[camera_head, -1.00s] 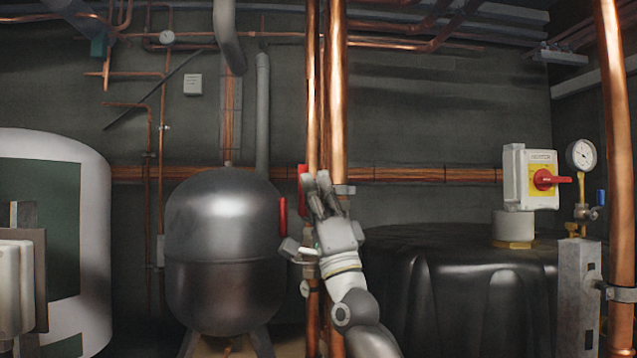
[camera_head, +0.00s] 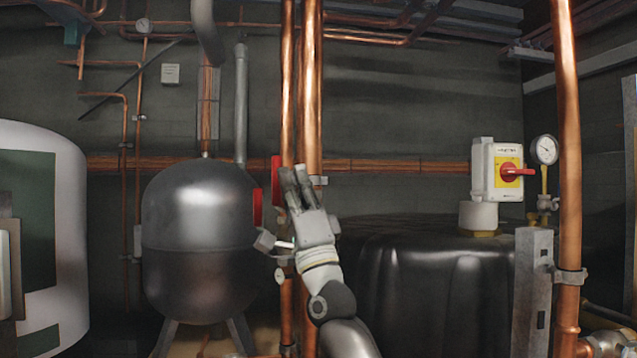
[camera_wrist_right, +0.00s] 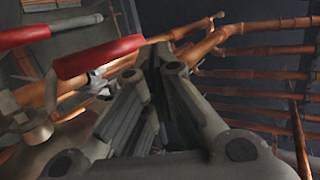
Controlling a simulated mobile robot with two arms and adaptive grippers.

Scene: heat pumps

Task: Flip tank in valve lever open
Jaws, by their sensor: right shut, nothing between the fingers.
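Two red valve levers show beside the copper pipes in the middle of the head view. The upper lever (camera_head: 275,182) stands upright just left of my right gripper's fingers. The lower lever (camera_head: 257,207) also stands upright, in front of the grey tank's (camera_head: 200,240) right side. I cannot tell which is the tank in valve lever. My right gripper (camera_head: 293,178) is shut and empty, fingers pointing up in front of the pipes. In the right wrist view the fingers (camera_wrist_right: 165,68) are close to a red lever (camera_wrist_right: 98,57); contact is unclear. Another red lever (camera_wrist_right: 28,35) lies farther left. My left gripper is not in view.
Vertical copper pipes (camera_head: 312,90) stand directly behind my right gripper. A black covered tank (camera_head: 420,290) is to the right, with a red-knobbed switch box (camera_head: 497,170) and a gauge (camera_head: 544,150) above it. Another copper pipe (camera_head: 568,130) stands at the right.

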